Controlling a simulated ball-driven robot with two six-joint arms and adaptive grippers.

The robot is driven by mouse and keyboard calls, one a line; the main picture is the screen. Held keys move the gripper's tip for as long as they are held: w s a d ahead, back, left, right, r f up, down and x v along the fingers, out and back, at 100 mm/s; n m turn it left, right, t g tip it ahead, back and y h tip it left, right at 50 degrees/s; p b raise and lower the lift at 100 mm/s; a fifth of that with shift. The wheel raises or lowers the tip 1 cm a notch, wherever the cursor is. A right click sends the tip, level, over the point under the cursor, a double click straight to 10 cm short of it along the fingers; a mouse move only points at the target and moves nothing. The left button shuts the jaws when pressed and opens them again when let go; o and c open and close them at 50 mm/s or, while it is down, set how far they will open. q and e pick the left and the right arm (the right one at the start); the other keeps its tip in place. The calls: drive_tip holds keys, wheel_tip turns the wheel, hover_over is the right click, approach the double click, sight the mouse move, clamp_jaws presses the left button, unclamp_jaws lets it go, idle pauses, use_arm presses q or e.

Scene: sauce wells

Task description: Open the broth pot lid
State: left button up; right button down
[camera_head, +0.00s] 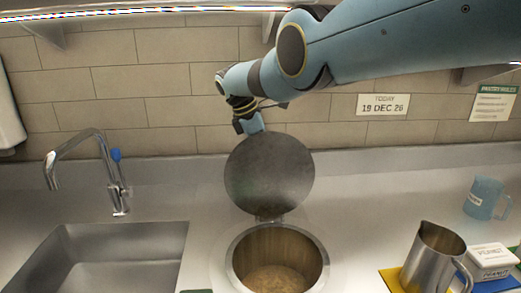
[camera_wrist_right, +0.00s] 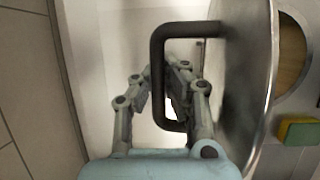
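The broth pot (camera_head: 232,262) is set in the counter, with brownish broth showing inside. Its round grey lid (camera_head: 268,175) stands raised, nearly upright, at the pot's back edge, so the pot's mouth is uncovered. My right gripper (camera_head: 250,124) is behind the lid's upper edge, its fingers mostly hidden in the head view. In the right wrist view, the gripper's fingers (camera_wrist_right: 160,88) stand on both sides of the bar of the lid's dark handle (camera_wrist_right: 158,60) and appear closed on it. The lid (camera_wrist_right: 245,90) also shows edge-on there. My left gripper is not in view.
A sink (camera_head: 115,262) with a tap (camera_head: 95,140) is to the left. To the right are a metal pitcher (camera_head: 430,255), a translucent blue mug (camera_head: 483,197) and a labelled container (camera_head: 492,255). The tiled wall is close behind the lid.

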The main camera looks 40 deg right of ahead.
drive_tip(key=shift+w+d+r, duration=0.25)
drive_tip(key=shift+w+r, duration=0.15)
drive_tip(key=shift+r, duration=0.1)
drive_tip(key=c, duration=1.3)
unclamp_jaws()
drive_tip(key=shift+s+a+f, duration=0.15)
drive_tip(key=shift+c, duration=0.2)
drive_tip(key=shift+f, duration=0.1)
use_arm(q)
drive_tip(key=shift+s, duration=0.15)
use_arm(e)
drive_tip(key=v, duration=1.2)
drive_tip(key=shift+s+f, duration=0.1)
